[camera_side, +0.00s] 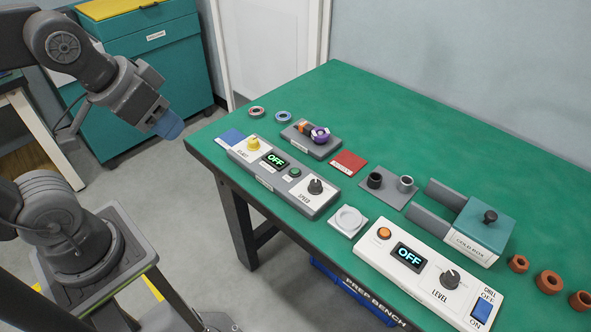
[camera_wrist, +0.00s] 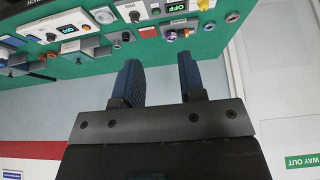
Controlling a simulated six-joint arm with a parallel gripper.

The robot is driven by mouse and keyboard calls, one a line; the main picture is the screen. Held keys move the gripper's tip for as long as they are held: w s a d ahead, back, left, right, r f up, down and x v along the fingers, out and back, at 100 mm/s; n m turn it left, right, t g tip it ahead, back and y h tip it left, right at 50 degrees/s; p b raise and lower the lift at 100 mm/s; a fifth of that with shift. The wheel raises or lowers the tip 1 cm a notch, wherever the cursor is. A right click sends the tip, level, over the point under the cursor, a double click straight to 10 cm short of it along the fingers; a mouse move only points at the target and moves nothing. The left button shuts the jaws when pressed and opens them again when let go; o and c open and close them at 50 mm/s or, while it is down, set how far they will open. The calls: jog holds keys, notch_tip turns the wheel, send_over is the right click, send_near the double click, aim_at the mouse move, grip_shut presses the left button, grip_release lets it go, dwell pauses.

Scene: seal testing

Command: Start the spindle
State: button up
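A grey control box (camera_side: 283,177) stands on the green bench. It carries a yellow knob or button (camera_side: 254,143), a display (camera_side: 275,160) reading OFF in green, a green button (camera_side: 294,172) and a black knob (camera_side: 315,186). Behind it, a grey block (camera_side: 318,145) holds an orange-and-dark part and a purple ring-shaped part (camera_side: 320,133); I cannot tell which thing is the spindle. My gripper (camera_side: 168,125) is left of the bench, in the air, apart from everything. In the wrist view my gripper (camera_wrist: 160,64) has its blue fingers spread and nothing between them.
A white panel (camera_side: 414,281) with an orange button, an OFF display, a knob and a blue rocker switch (camera_side: 482,309) stands at the front right. A teal-lidded cold box (camera_side: 478,230) and several brown rings lie beyond. The bench's back middle is clear.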

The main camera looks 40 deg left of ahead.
grip_shut()
dwell(1.4)
